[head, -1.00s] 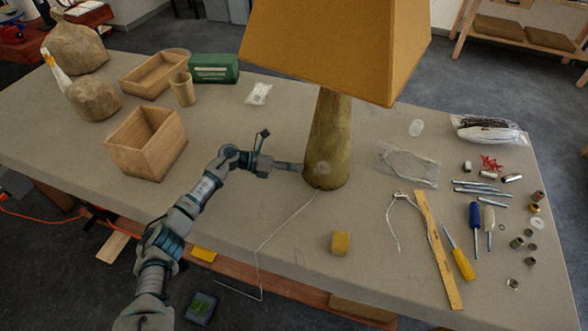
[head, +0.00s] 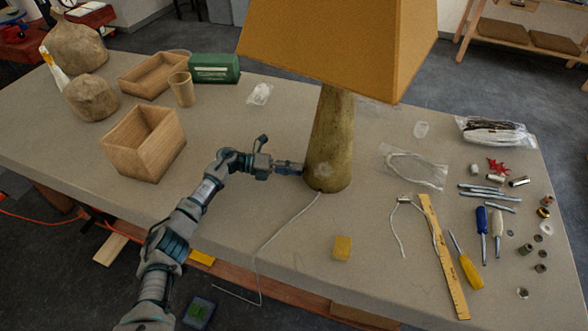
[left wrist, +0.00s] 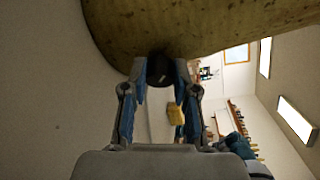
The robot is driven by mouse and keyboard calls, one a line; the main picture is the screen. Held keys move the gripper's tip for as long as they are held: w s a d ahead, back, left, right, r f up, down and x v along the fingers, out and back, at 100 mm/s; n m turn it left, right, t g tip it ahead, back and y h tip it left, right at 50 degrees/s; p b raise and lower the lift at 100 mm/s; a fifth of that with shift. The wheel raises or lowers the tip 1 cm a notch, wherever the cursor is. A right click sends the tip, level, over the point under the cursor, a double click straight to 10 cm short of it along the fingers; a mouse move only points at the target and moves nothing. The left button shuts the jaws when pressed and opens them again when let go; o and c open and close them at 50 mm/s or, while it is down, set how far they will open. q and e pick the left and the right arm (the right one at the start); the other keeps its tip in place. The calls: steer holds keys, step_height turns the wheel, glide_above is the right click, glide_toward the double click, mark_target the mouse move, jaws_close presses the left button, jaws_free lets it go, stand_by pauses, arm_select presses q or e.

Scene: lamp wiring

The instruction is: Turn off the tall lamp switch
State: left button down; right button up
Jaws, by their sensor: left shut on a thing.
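The tall lamp has an orange shade (head: 335,45) and a tapering, mottled yellow-brown base (head: 331,140) standing upright on the table. A dark round knob (left wrist: 165,70), which looks like the lamp switch, sits at the base's surface in the left wrist view. My left gripper (head: 300,168) reaches the lower left side of the base, and its fingers are closed around the knob in the left wrist view (left wrist: 161,76). In the head view the switch is hidden by the fingertips. My right gripper is not in view.
A white cord (head: 285,226) runs from the base over the table's front edge. A yellow block (head: 342,248), a wooden ruler (head: 444,255) and screwdrivers (head: 465,262) lie to the right. A wooden box (head: 145,145) stands left of my arm. Table around the gripper is clear.

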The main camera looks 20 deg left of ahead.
arm_select(q)
steer(key=shift+a+r, duration=0.1)
steer(key=c, duration=1)
jaws_free()
steer(key=shift+w, duration=0.1)
steer(key=shift+c, duration=0.2)
steer(key=shift+o, duration=0.7)
steer(key=v, duration=1.2)
steer(key=shift+f, duration=0.3)
